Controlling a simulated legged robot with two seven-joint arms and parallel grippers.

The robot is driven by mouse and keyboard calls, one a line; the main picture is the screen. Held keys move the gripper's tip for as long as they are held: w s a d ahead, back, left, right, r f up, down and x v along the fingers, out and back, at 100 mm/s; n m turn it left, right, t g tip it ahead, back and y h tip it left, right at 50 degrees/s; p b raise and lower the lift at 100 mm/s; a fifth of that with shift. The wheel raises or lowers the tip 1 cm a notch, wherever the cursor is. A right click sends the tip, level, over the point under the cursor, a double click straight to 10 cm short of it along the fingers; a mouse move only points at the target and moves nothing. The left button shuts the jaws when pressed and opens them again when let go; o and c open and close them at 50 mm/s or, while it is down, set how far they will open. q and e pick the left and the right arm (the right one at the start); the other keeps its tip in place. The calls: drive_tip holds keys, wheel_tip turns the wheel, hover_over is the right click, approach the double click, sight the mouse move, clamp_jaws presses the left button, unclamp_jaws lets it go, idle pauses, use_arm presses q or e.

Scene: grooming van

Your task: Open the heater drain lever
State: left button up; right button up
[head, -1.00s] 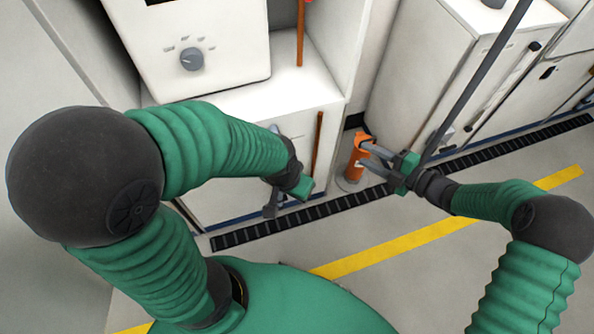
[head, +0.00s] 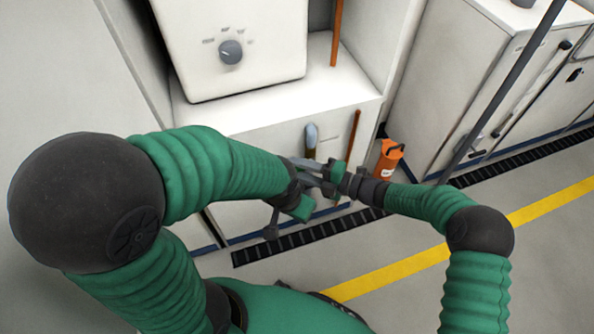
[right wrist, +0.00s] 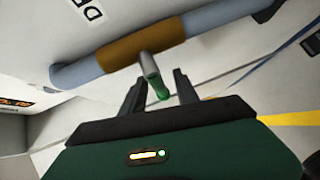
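The heater (head: 270,75) is a white box with a dial (head: 231,52), standing on a white cabinet. In the right wrist view a grey-blue pipe (right wrist: 82,73) carries a brass valve body (right wrist: 142,46). The drain lever (right wrist: 151,68), grey with a green tip, sticks out from the valve across the pipe's line. In the head view part of the pipe (head: 311,133) shows, but the lever is hidden. My right gripper (head: 304,172) is open, its fingers (right wrist: 161,92) on either side of the lever's green tip; contact is unclear.
An orange canister (head: 386,163) stands on the floor right of the cabinet. A floor grate (head: 285,243) and a yellow line (head: 400,268) run along the front. More white cabinets (head: 450,75) and a dark pole (head: 510,85) are at right.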

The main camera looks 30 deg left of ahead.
drive_tip(key=shift+a, duration=0.4)
drive_tip(key=shift+d, duration=0.1)
clamp_jaws()
drive_tip(key=shift+s+f, duration=0.1)
drive_tip(key=shift+f, duration=0.05)
idle(0.9)
